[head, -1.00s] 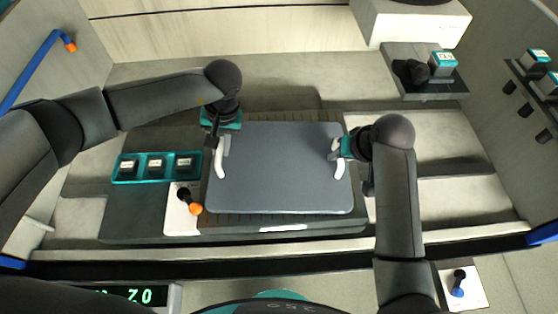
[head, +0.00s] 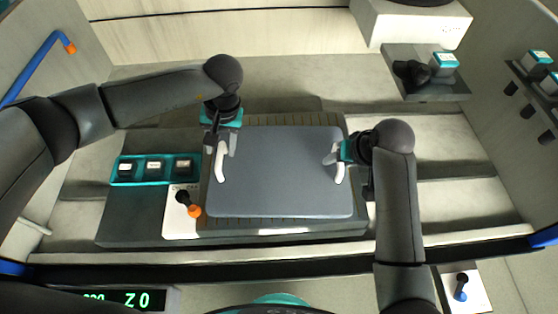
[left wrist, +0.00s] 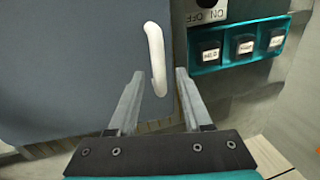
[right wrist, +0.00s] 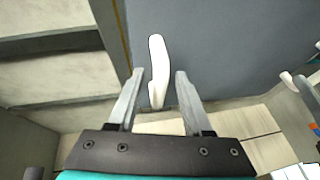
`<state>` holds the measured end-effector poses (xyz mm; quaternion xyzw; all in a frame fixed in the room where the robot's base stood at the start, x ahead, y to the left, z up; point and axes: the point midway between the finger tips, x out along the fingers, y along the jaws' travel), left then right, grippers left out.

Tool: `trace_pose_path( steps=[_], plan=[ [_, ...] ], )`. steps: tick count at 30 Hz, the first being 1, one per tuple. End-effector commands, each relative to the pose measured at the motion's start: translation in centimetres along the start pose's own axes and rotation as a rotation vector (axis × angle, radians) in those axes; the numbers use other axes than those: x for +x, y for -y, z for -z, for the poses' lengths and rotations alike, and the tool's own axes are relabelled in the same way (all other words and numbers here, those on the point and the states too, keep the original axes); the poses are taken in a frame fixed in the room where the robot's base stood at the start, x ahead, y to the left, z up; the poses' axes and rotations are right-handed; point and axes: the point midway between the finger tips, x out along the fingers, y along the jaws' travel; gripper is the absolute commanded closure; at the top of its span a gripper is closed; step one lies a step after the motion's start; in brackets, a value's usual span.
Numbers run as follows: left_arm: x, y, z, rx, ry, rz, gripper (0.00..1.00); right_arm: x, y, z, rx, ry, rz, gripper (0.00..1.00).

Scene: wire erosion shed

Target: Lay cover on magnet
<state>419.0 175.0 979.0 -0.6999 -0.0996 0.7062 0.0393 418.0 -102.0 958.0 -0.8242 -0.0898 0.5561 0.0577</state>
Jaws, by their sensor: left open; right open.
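The cover (head: 280,175) is a flat grey plate with rounded corners and a white handle near each side. It lies over the slatted magnet (head: 290,120), whose slats show along the far edge and the left side; most of its top is hidden. My left gripper (head: 221,148) is open at the left handle (head: 221,165); in the left wrist view the handle (left wrist: 155,55) stands between the open fingertips. My right gripper (head: 338,156) is open at the right handle (head: 339,171); in the right wrist view this handle (right wrist: 157,60) is between the fingers, nearer the left one.
A teal button box (head: 154,169) and a white panel with an orange-tipped lever (head: 188,203) stand left of the magnet. A grey tray (head: 425,86) holding a black knob is at the back right. Pale ledges lie clear to the right.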

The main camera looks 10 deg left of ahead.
Motion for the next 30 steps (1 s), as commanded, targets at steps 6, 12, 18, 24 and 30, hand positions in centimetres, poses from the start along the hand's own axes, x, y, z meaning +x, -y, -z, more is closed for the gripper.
trace_pose_path(
  steps=[6,12,18,24,30],
  plan=[
    [-5.0,0.0,0.1,0.001,-0.005,-0.002,0.50,0.0,0.0,0.0,0.000,0.000,0.000,0.50],
    [-8.5,0.0,0.1,0.000,-0.003,-0.002,0.50,0.0,0.0,0.0,0.000,0.000,0.000,0.50],
    [-9.9,0.0,0.0,0.000,-0.001,-0.001,0.50,-0.1,0.0,0.0,0.000,-0.001,0.000,0.50],
    [-10.1,0.0,0.0,0.000,0.000,-0.001,0.50,-1.7,0.0,0.1,0.000,-0.003,-0.001,0.50],
    [-10.0,0.0,0.0,0.000,0.000,-0.001,0.50,-5.1,0.0,0.0,-0.002,-0.004,-0.001,0.50]
  ],
)
